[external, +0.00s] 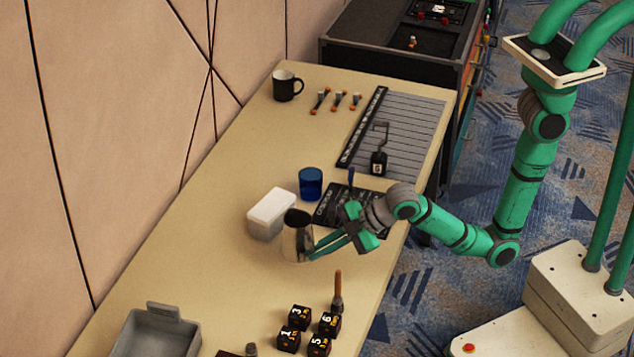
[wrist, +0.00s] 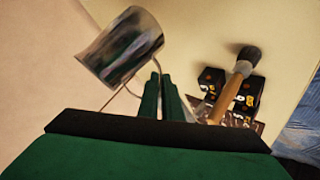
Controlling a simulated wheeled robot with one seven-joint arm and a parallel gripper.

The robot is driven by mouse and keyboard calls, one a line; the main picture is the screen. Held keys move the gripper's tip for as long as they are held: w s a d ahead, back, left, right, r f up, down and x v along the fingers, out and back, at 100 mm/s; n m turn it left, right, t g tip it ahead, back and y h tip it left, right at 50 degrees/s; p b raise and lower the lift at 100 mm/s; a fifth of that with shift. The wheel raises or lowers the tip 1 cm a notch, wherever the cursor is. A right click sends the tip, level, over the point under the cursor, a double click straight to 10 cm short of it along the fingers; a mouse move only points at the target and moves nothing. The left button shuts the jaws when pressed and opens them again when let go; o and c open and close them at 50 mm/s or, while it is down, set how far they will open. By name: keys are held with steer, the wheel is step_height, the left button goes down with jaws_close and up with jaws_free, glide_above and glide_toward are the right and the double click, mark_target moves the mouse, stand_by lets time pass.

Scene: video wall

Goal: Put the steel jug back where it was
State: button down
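The steel jug (external: 298,242) has a shiny body and a dark opening at its top. It is upright, close in front of the white box, in the external view. In the wrist view the jug (wrist: 122,48) is at upper left, with a thin handle line running down toward the fingers. My gripper (external: 312,251) reaches the jug from the right. In the wrist view its green fingers (wrist: 158,78) are close together and look shut on the handle, though the contact is partly hidden. I cannot tell whether the jug's base touches the table.
A white-lidded box (external: 270,213) and a blue cup (external: 311,184) stand just behind the jug. Black numbered cubes (external: 300,318), a brush (external: 337,292) and a grey tray (external: 150,337) are at the near end. A black mug (external: 285,86) is far back. The table's left strip (external: 185,255) is clear.

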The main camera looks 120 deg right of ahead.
steer(key=shift+f, duration=3.95)
steer(key=shift+f, duration=0.15)
steer(key=c, duration=1.9)
jaws_free()
steer(key=shift+c, duration=0.2)
